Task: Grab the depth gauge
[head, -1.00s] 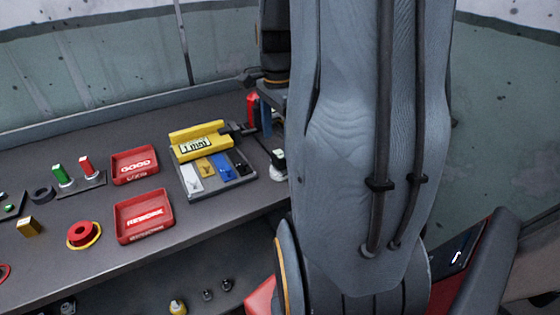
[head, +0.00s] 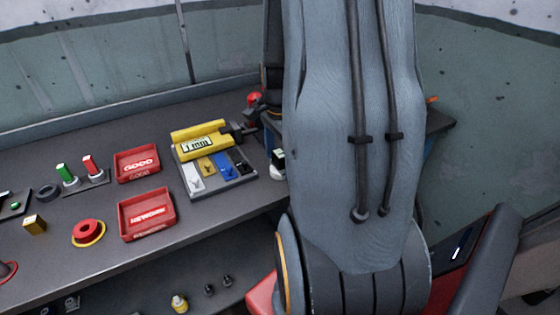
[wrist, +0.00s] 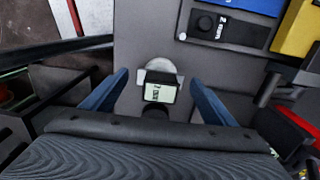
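The depth gauge appears to be the small black device with a pale lit screen (wrist: 159,93) and a grey rounded foot, standing on the grey bench top in the wrist view. In the head view it shows at the bench's right part (head: 278,162), partly covered by my arm. My gripper (wrist: 158,77) is open, with one blue finger on each side of the gauge in the picture. Gaps show between the fingers and the gauge, and nothing is held. The height of the fingertips over the bench is unclear. My arm hides the gripper in the head view.
A grey tray (head: 186,186) with several coloured blocks and a yellow measuring tool (head: 204,144) is close left of the gauge. Red GOOD (head: 137,164) and REWORK (head: 147,214) trays lie farther left. A dark open-framed structure (wrist: 45,120) is left of the gripper in the wrist view.

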